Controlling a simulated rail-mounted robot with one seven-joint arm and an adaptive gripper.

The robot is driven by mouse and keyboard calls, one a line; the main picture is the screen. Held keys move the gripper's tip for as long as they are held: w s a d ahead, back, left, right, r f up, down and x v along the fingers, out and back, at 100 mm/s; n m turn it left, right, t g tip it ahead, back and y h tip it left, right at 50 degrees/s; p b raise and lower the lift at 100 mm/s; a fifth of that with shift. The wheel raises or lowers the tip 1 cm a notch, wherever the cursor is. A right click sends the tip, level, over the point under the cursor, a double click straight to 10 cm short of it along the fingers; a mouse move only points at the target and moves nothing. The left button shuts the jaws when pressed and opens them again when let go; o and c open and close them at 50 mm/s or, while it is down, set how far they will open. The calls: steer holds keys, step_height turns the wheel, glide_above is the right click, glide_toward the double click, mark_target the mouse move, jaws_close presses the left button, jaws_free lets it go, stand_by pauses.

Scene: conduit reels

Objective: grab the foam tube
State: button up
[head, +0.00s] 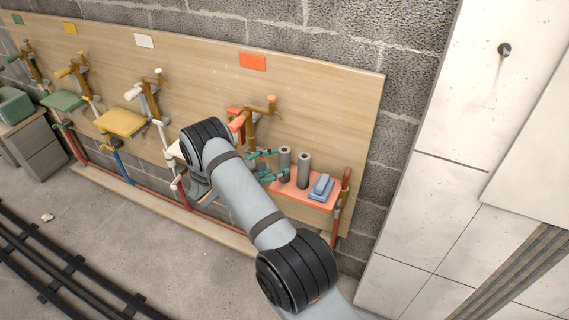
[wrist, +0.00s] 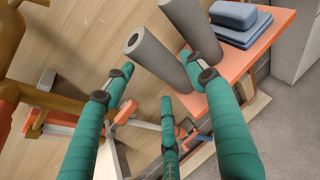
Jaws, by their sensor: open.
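Two grey upright foam tubes stand on an orange shelf (head: 299,195). The left tube (head: 284,160) shows a hollow end in the wrist view (wrist: 160,62). The right tube (head: 304,171) stands beside it and also shows in the wrist view (wrist: 192,28). My gripper (head: 274,164) has teal fingers and is open and empty beside the left tube. In the wrist view, the spread fingers (wrist: 158,74) point toward that tube, with one fingertip overlapping the area between the tubes. Whether any finger touches a tube is unclear.
A blue stacked item (head: 321,187) sits right of the tubes on the shelf. A wooden backboard (head: 330,110) carries brown brackets and coloured pipes behind. An orange-handled fitting (head: 240,118) is close to my wrist. The floor rails (head: 60,265) lie at lower left.

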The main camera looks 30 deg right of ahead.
mark_target(282, 162)
steer(key=p+x, duration=0.1)
steer(key=x, duration=0.4)
steer(key=shift+d+f, duration=0.1)
steer(key=shift+f, duration=0.05)
steer(key=c, duration=0.3)
steer(key=c, duration=0.3)
steer(key=shift+c, duration=0.4)
